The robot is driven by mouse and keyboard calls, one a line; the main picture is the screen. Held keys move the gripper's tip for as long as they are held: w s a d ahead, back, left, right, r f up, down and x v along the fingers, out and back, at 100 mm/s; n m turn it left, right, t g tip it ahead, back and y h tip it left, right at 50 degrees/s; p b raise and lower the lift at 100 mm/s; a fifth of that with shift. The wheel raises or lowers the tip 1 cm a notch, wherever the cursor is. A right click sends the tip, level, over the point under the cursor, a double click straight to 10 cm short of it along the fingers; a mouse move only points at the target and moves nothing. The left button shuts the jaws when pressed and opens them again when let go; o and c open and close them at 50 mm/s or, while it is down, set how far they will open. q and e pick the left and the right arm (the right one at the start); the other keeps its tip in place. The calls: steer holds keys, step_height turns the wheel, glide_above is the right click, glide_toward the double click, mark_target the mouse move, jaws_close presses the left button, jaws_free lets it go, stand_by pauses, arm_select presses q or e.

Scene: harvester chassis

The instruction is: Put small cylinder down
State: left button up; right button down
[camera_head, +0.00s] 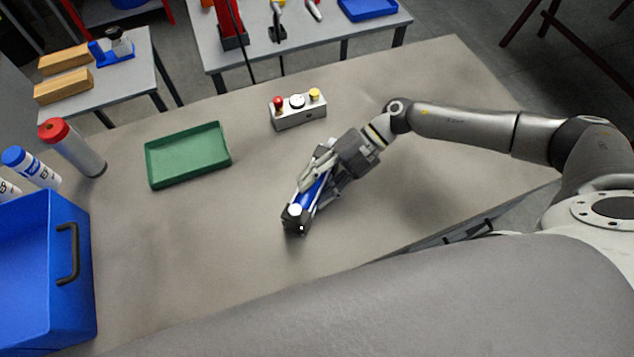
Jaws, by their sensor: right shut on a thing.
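My right gripper (299,217) reaches in from the right over the middle of the grey table (215,260). It points down and to the left and is shut on a small cylinder (312,188), which shows as a blue and white piece between the fingers. The fingers hide much of the cylinder. I cannot tell whether it touches the table top. My left gripper is not in view.
A green tray (188,154) lies left of the gripper. A button box (298,110) stands behind it. A blue bin (40,275), a red-capped cylinder (75,148) and a blue-capped bottle (32,168) stand at left. The table between tray and gripper is clear.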

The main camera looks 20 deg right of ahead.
steer(key=shift+a+f+b, duration=0.1)
steer(key=shift+f+b, duration=0.25)
steer(key=shift+f, duration=0.05)
stand_by(0.7)
steer(key=c, duration=0.9)
jaws_free()
steer(key=shift+c, duration=0.2)
steer(key=shift+o, duration=0.7)
steer(key=shift+s+f, duration=0.15)
steer(key=shift+f, duration=0.15)
steer(key=v, duration=1.2)
steer(key=shift+r, duration=0.25)
